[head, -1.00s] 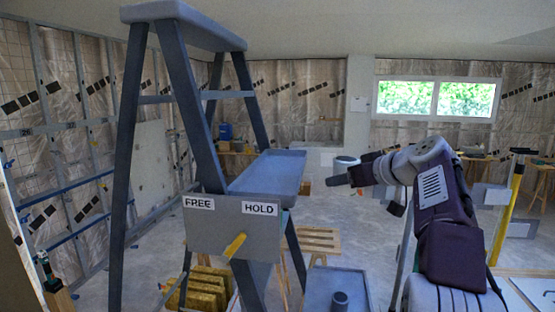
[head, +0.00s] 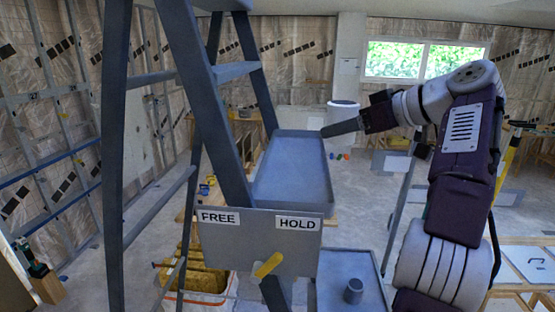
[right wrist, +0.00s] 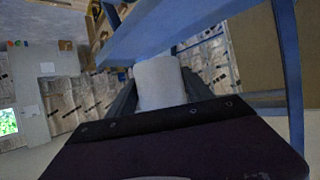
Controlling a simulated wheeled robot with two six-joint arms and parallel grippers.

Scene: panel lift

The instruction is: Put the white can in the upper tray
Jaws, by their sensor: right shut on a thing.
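The white can (head: 343,113) is held upright in my right gripper (head: 342,127), just right of the upper tray's far right corner and above its rim level in the head view. The can also shows between the fingers in the right wrist view (right wrist: 160,82). The upper tray (head: 290,172) is blue-grey, shallow and empty, fixed on the stepladder. My right gripper is shut on the can, with a dark finger in front of its lower part. My left gripper is not in view.
The blue-grey stepladder (head: 205,95) stands at left centre. A panel (head: 300,240) marked FREE and HOLD, with a yellow lever (head: 268,265), fronts the upper tray. A lower tray (head: 375,300) holds a dark cylinder (head: 353,291).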

